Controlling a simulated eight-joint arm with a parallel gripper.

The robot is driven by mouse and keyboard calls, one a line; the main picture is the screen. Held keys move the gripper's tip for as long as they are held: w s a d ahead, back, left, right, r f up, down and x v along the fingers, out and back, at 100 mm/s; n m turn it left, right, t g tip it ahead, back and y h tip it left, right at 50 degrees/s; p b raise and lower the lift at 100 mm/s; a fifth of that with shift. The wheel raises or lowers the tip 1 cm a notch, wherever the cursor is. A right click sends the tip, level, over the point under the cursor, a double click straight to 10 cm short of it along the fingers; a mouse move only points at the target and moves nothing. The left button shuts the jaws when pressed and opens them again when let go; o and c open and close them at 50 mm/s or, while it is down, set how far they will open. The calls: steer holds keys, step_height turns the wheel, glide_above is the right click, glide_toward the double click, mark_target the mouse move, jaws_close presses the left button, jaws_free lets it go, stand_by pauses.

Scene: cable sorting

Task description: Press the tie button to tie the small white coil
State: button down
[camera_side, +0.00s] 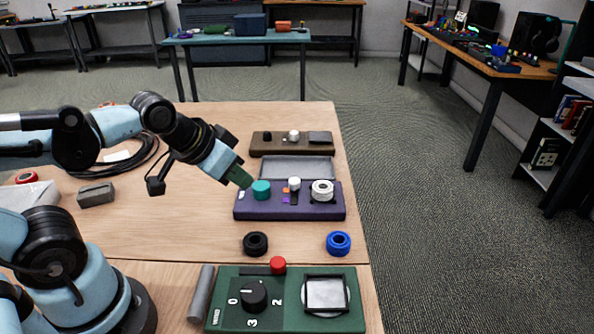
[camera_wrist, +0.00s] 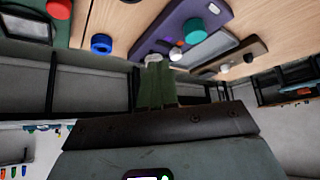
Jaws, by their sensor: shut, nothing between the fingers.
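The small white coil (camera_side: 322,190) sits on the right end of a purple device (camera_side: 290,212); in the wrist view it shows just past my fingertips (camera_wrist: 153,58). The device carries a large teal round button (camera_side: 261,190) at its left end and a white knob (camera_side: 294,184) in the middle, with small orange and purple patches beside it. I cannot read which is the tie button. My gripper (camera_side: 246,183) has green fingers, shut and empty, tilted down just left of and above the teal button. In the wrist view the teal button (camera_wrist: 194,30) is clear of my fingers.
A brown device (camera_side: 290,150) stands behind the purple one. A black coil (camera_side: 255,243) and a blue coil (camera_side: 338,243) lie in front. Nearer is a green device (camera_side: 245,325) with a dial and red button (camera_side: 278,265). The table's right edge is close.

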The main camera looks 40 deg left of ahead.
stand_by(0.6)
step_height(320, 180, up, 2)
steer(key=n+t, duration=0.2)
steer(key=n, duration=0.6)
glide_above(257, 186)
steer(key=shift+r, duration=0.15)
steer(key=shift+h, duration=0.3)
steer(key=shift+f, duration=4.4)
steer(key=shift+f, duration=0.15)
steer(key=shift+f, duration=0.3)
